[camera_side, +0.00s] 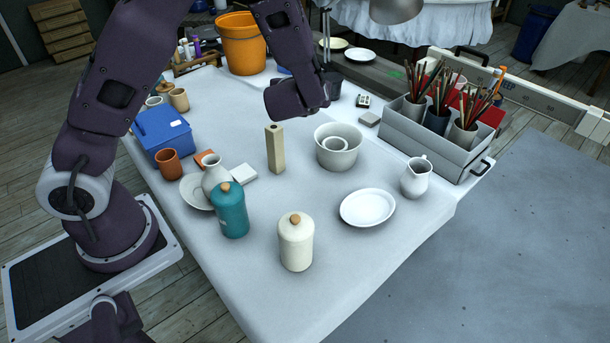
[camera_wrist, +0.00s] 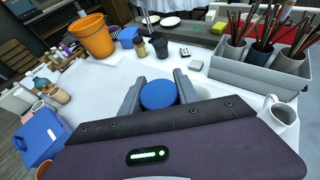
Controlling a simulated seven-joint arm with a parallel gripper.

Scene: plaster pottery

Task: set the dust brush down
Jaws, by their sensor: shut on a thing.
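My gripper (camera_wrist: 158,86) is shut on a round blue thing, which I take to be the dust brush (camera_wrist: 158,95). In the wrist view only its blue round end shows between the two grey fingers. In the side view my gripper (camera_side: 297,98) hangs over the back half of the white table (camera_side: 255,270). The fingers and the brush are hidden behind the dark hand there. How far the brush is from the tabletop I cannot tell.
A tall wooden block (camera_side: 275,150) and a white bowl (camera_side: 338,147) stand near the hand. A grey caddy (camera_side: 430,135) with brush cups is at right, an orange bucket (camera_side: 242,43) behind, a blue box (camera_side: 162,135) at left. The wrist view shows bare tabletop (camera_wrist: 105,85) left of the fingers.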

